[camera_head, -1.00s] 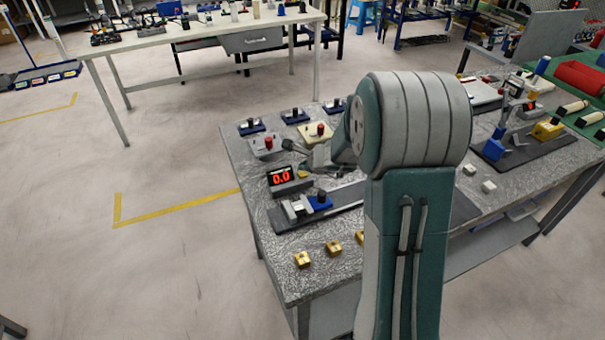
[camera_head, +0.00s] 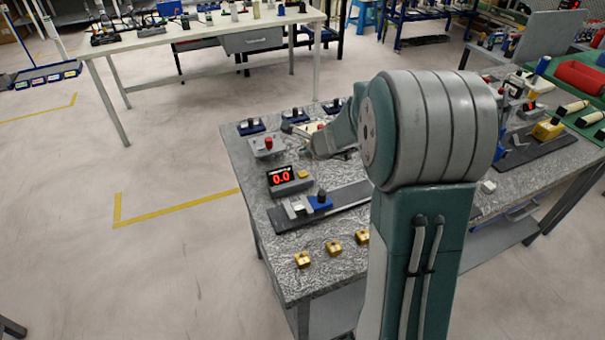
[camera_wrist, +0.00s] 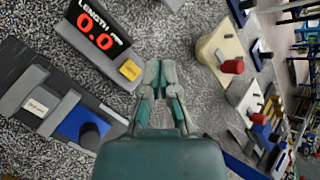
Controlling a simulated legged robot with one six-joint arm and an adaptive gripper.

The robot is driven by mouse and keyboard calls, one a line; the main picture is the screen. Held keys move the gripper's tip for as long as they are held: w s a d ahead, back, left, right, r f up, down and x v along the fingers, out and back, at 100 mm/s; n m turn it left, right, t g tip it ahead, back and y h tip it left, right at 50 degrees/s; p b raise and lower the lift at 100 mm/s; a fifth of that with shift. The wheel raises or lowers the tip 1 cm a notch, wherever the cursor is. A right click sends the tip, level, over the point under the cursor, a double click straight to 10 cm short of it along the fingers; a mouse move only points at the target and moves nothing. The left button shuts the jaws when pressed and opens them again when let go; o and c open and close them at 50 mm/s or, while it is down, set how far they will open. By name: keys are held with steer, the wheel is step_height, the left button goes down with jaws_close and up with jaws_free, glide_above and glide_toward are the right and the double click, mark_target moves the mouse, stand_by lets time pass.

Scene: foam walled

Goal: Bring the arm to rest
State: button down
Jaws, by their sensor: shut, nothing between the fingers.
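My gripper (camera_wrist: 160,72) is shut and empty in the wrist view, its fingertips together over the speckled grey tabletop. In the head view my gripper (camera_head: 290,128) shows small, above the back left of the grey workbench (camera_head: 262,217). My arm hides part of the bench. In the wrist view the gripper lies between a length display reading 0.0 (camera_wrist: 95,32) on the left and a cream block with a red knob (camera_wrist: 222,55) on the right.
A measuring slide with a blue block (camera_head: 320,203) lies in front of the display (camera_head: 282,178). Brass blocks (camera_head: 303,260) sit along the front edge. Blue-based fixtures (camera_head: 250,126) stand at the back. Open floor (camera_head: 150,250) lies left of the bench.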

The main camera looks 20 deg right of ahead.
stand_by(0.5)
steer(key=s+a+r+n+g+y, duration=0.2)
steer(key=s+a+r+n, duration=0.9)
steer(key=s+a+n, duration=0.15)
steer(key=s+r+n+g+h, duration=0.1)
steer(key=s+n+h, duration=0.2)
steer(key=s+n, duration=0.9)
steer(key=s, duration=0.7)
steer(key=shift+d+h, duration=0.35)
steer(key=shift+h, duration=0.05)
